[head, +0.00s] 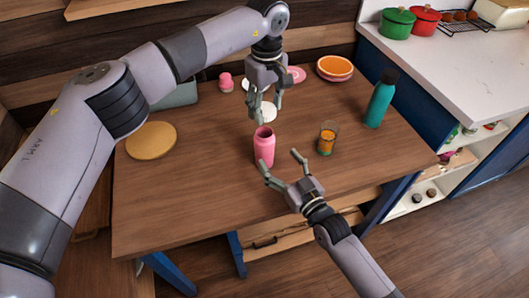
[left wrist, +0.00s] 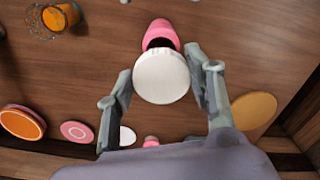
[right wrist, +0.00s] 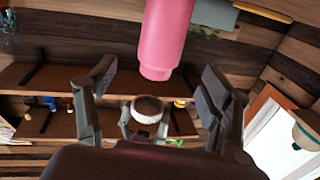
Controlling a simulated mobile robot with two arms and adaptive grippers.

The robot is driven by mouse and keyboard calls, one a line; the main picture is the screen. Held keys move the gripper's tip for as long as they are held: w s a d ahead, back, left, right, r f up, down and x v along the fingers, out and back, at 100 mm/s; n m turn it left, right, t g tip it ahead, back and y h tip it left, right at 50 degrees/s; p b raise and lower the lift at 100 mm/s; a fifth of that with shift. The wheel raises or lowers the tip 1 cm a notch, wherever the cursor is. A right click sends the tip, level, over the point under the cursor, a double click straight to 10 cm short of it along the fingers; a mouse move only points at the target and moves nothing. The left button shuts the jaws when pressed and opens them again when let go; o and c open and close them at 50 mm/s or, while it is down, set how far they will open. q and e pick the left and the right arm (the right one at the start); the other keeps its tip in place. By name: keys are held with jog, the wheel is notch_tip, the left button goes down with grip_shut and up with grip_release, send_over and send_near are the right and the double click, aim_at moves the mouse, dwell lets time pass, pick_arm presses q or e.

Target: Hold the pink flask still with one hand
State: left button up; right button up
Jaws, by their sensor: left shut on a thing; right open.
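The pink flask (head: 264,148) stands upright on the table, its dark mouth uncovered; it also shows in the left wrist view (left wrist: 160,32) and the right wrist view (right wrist: 166,35). My left gripper (head: 265,108) is shut on a round white lid (left wrist: 161,77), held above the table near the flask's mouth. The lid's hollow underside (right wrist: 148,108) shows in the right wrist view. My right gripper (head: 280,161) is open and empty on the near side of the flask. One finger overlaps the flask's lower part in the head view; I cannot tell whether it touches.
A glass of orange drink (head: 327,138) stands right of the flask, with a teal bottle (head: 381,100) farther right. A yellow round mat (head: 151,140) lies left. A small pink object (head: 226,82), pink plate (head: 297,75) and orange plate (head: 335,68) are behind. The front left table is clear.

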jog(key=x, duration=0.9)
jog(key=shift+f, duration=0.1)
jog(key=shift+s, duration=0.1)
grip_shut()
pick_arm(q)
send_over(266, 134)
jog(key=shift+f, duration=2.5)
